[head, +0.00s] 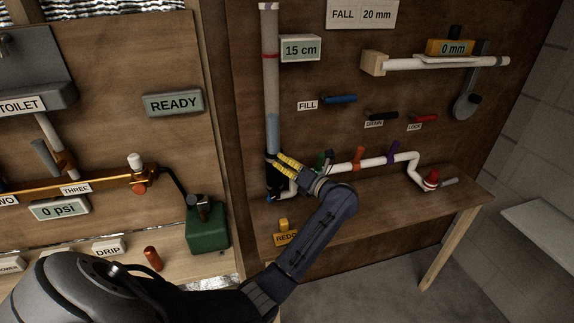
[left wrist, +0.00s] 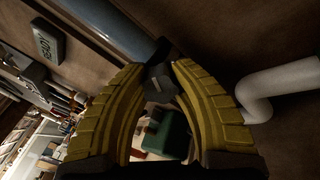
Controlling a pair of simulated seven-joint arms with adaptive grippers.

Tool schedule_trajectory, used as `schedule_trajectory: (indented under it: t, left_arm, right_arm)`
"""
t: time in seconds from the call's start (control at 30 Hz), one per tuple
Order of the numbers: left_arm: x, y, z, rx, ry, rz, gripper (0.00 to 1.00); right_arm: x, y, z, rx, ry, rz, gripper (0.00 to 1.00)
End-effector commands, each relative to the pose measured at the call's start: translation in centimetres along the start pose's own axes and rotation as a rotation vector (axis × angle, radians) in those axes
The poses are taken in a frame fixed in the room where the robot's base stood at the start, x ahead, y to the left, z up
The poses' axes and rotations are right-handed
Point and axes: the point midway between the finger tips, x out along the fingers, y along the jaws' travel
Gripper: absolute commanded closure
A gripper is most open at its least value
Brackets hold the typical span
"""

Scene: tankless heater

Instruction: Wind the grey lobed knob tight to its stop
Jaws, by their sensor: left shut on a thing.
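My left gripper (head: 277,161) has its yellow fingers at the foot of the clear upright tube (head: 271,90), which holds blue water in its lower part. In the left wrist view, the fingertips (left wrist: 161,74) are closed around the grey lobed knob (left wrist: 160,84), with a dark fitting just beyond it. In the head view the fingers and the dark fitting mostly hide the knob, and I cannot tell how far it is wound. My right gripper is not in view.
A wooden bench (head: 400,203) lies below. A green box (head: 208,230) stands to the left.

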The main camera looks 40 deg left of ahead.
Motion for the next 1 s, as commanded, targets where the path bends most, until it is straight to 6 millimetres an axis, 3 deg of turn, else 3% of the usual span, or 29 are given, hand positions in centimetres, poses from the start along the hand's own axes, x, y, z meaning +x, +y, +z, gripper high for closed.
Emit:
schedule_trajectory:
  t: [0.27, 0.9, 0.93, 1.0]
  left_arm:
    - [0.08, 0.01, -0.02, 0.205, 0.0, 0.001, 1.0]
    - [0.12, 0.04, 0.0, 0.216, -0.001, 0.002, 1.0]
    - [0.11, 0.04, 0.0, 0.216, -0.001, 0.002, 0.73]
    - [0.11, 0.03, 0.0, 0.215, -0.001, 0.002, 0.65]
  right_arm:
    - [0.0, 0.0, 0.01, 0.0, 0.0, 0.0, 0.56]
    - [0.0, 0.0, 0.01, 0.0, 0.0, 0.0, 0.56]
    - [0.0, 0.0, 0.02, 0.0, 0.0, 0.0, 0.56]
    - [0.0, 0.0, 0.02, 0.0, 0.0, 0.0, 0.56]
